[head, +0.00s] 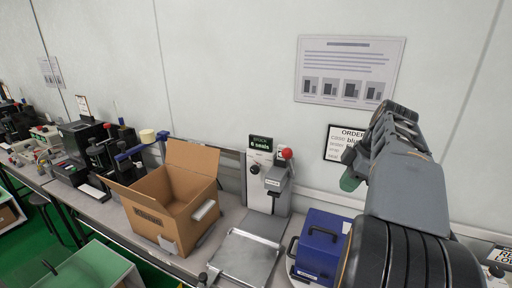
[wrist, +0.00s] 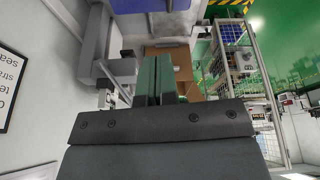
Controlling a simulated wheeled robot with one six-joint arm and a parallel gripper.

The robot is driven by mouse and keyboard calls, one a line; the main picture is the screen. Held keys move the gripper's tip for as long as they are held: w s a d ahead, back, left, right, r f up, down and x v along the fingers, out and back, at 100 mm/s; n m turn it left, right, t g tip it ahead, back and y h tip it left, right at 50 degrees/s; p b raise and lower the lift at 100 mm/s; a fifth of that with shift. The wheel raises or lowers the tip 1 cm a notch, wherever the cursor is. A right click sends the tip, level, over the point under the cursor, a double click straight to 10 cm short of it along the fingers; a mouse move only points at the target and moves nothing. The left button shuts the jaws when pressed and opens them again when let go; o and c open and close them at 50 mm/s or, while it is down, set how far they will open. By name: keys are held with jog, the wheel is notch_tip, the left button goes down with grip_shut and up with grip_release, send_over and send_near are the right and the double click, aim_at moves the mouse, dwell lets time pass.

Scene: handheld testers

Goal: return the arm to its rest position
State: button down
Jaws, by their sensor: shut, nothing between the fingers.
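My arm rises at the right of the head view, its gripper (head: 350,181) partly hidden behind the arm links. Only a green fingertip shows there, in front of the wall above the blue case. In the wrist view the two green fingers of my gripper (wrist: 160,78) stand side by side, shut, with nothing held between them. They are clear of the bench.
On the bench (head: 105,211) stand an open cardboard box (head: 150,221), a seal press (head: 262,178) with a red knob, a metal tray (head: 243,262) and a blue case (head: 320,243). A wall poster (head: 350,71) and an order sign (head: 338,146) hang behind.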

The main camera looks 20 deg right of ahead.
jog(key=a+f+m+h+p, duration=0.25)
jog(key=a+f+m, duration=0.4)
jog(key=m, duration=0.65)
jog(key=s+a+f+n+p, duration=0.1)
jog(key=a+f, duration=0.1)
jog(key=a, duration=0.6)
jog(key=s+a+f+n+t+p, duration=0.1)
jog(key=a+f, duration=0.1)
jog(key=a, duration=0.7)
jog(key=shift+s+f+n, duration=0.3)
jog(key=shift+s+n, duration=0.1)
